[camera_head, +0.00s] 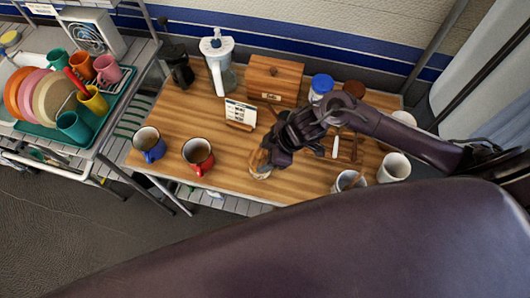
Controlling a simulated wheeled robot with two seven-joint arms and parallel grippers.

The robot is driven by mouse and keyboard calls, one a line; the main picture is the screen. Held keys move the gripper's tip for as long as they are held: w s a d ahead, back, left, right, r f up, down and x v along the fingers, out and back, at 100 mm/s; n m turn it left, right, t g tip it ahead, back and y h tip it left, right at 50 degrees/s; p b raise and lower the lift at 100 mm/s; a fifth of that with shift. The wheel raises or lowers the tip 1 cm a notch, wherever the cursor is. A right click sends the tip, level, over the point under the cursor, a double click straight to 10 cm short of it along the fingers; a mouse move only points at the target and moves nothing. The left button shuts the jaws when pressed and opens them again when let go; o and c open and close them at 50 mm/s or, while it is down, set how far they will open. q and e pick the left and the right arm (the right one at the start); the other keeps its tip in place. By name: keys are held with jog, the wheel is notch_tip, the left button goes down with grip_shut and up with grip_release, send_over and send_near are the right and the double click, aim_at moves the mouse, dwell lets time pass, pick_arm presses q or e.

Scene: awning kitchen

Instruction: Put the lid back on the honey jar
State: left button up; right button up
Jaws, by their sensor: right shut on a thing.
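My right gripper (268,154) reaches in from the right over the wooden table and points down at its front middle. It is shut on a small tan, round-edged thing, which looks like the lid (256,157); the fingers hide most of it. Directly below is a pale, glassy round shape, which looks like the honey jar (261,174); it is mostly covered by the gripper. I cannot tell whether the lid and jar touch. My left gripper is not in view.
A red mug (198,157) and a blue mug (149,144) stand left of the gripper. A card stand (240,114), wooden box (275,80), water pitcher (217,62) and blue-lidded jar (320,87) stand behind. White cups (394,167) are at right. A dish rack (75,128) is left.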

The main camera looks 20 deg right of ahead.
jog(key=shift+p, duration=0.3)
dwell(0.4)
jog(key=shift+f, duration=0.15)
dwell(0.8)
jog(key=shift+p, duration=0.4)
dwell(0.5)
jog(key=o, duration=1.4)
jog(key=shift+c, duration=0.2)
jog(key=shift+r+p, duration=3.5)
jog(key=shift+p, duration=0.35)
